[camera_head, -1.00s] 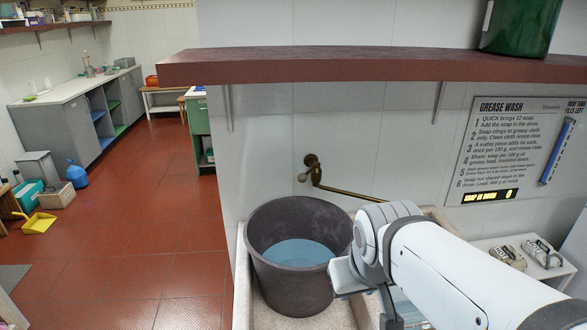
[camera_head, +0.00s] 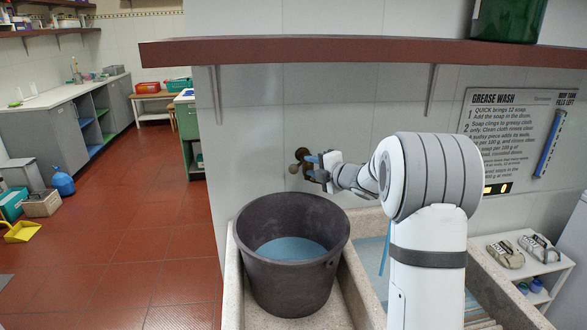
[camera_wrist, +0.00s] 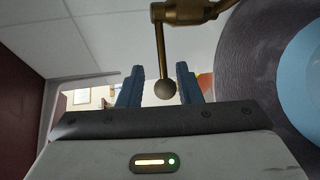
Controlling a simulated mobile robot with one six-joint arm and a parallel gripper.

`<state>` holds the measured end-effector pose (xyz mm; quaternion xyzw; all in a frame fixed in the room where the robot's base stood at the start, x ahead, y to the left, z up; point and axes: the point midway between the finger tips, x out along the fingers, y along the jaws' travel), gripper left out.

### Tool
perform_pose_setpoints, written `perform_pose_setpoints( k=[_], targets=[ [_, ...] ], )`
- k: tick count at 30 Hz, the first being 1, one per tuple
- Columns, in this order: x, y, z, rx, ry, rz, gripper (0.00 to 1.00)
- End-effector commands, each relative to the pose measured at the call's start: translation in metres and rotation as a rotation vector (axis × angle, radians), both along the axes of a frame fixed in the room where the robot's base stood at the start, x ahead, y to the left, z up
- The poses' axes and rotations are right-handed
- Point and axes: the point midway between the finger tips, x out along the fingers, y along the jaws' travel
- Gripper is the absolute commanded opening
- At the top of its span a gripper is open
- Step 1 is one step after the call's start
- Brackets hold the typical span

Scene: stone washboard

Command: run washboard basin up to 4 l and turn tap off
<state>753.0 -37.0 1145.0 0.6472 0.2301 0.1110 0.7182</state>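The brass tap (camera_head: 300,165) is on the tiled wall above the stone trough. My gripper (camera_head: 318,166) is at the tap. In the wrist view my gripper (camera_wrist: 160,84) has its two blue fingers apart, with the round knob (camera_wrist: 165,90) of the brass tap lever between them; gaps show on both sides. The stone washboard basin (camera_head: 366,276) is right of the bucket, partly hidden by my arm. A thin blue vertical streak (camera_head: 384,252), like running water, drops into its bluish interior. The spout is hidden behind my arm.
A dark bucket (camera_head: 290,285) with blue water stands in the left part of the trough; its rim also shows in the wrist view (camera_wrist: 250,75). A brown shelf (camera_head: 380,52) runs above. A sign (camera_head: 515,130) is at right. Open red floor lies left.

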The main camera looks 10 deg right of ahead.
Motion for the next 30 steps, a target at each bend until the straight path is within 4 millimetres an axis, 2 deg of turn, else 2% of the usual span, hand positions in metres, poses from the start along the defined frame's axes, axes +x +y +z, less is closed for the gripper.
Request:
perform_pose_setpoints(
  k=[5, 12, 18, 28, 30],
  targets=[
    [0.012, 0.009, -0.006, -0.015, -0.016, 0.039, 0.32],
    [0.045, 0.028, -0.013, -0.014, -0.013, 0.037, 0.32],
    [0.064, 0.039, -0.017, -0.014, -0.014, 0.037, 0.32],
    [0.069, 0.041, -0.019, -0.013, -0.014, 0.035, 0.32],
    [0.068, 0.042, -0.019, -0.013, -0.014, 0.035, 0.28]
  ],
)
